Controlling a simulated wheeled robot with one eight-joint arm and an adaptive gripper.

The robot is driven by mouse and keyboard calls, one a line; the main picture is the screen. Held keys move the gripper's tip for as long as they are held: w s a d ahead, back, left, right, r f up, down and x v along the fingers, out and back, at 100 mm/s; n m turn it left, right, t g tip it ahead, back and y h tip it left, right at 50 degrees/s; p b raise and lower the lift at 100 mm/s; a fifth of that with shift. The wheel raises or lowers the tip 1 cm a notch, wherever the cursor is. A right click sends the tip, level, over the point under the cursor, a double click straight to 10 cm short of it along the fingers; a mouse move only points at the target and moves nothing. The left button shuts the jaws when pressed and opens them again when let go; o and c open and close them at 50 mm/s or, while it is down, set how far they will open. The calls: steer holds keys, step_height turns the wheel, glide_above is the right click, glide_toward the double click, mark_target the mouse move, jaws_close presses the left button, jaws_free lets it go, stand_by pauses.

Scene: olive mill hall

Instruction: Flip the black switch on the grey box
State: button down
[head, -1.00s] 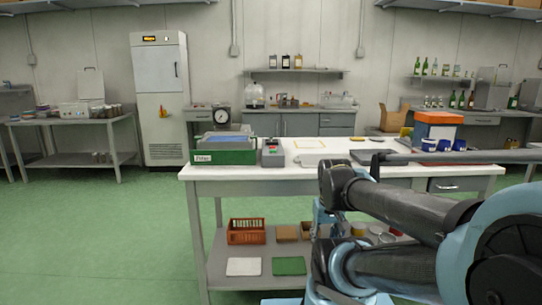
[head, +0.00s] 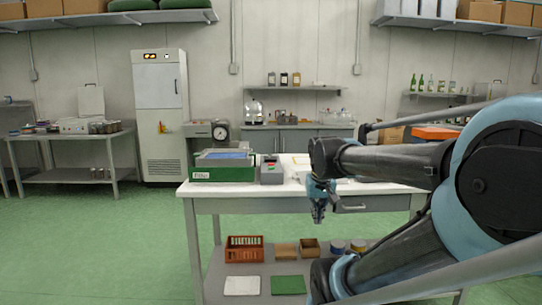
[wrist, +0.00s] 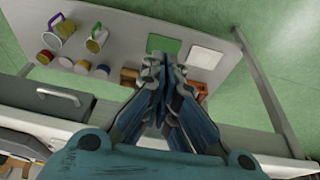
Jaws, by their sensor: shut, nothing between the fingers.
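The grey box (head: 271,173) stands on the white tabletop, just right of the green crate. Red and green spots show on its top; the black switch is too small to make out for certain. My gripper (head: 319,217) hangs in front of the table's front edge, to the right of the grey box and lower than it, apart from it. In the wrist view my gripper (wrist: 158,62) points down past the table edge over the lower shelf. Its fingers are together with nothing between them. The grey box cannot be made out in the wrist view.
A green crate (head: 222,174) sits left of the grey box. My arm covers the table's right part. The lower shelf (head: 225,269) holds a red basket (head: 244,254), small boxes, tins and two flat panels. Green floor is clear to the left.

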steer(key=w+a+r+t, duration=0.1)
steer(key=w+a+r, duration=0.3)
steer(key=w+r, duration=0.3)
steer(key=w+a+r+t, duration=0.1)
steer(key=w+a+r, duration=0.4)
steer(key=w, duration=1.3)
steer(key=w+a+r+t, duration=0.2)
steer(key=w+a+r, duration=0.2)
steer(key=w+r, duration=0.6)
steer(key=w, duration=0.3)
steer(key=shift+w+a+r, duration=0.2)
steer(key=shift+w+r, duration=0.05)
steer(key=shift+r, duration=0.05)
steer(key=x, duration=0.9)
steer(key=shift+w+f, duration=0.1)
steer(key=shift+w, duration=0.1)
step_height(320, 180, down, 3)
steer(key=shift+f, duration=0.1)
steer(key=shift+s+f, duration=0.1)
steer(key=shift+f, duration=0.55)
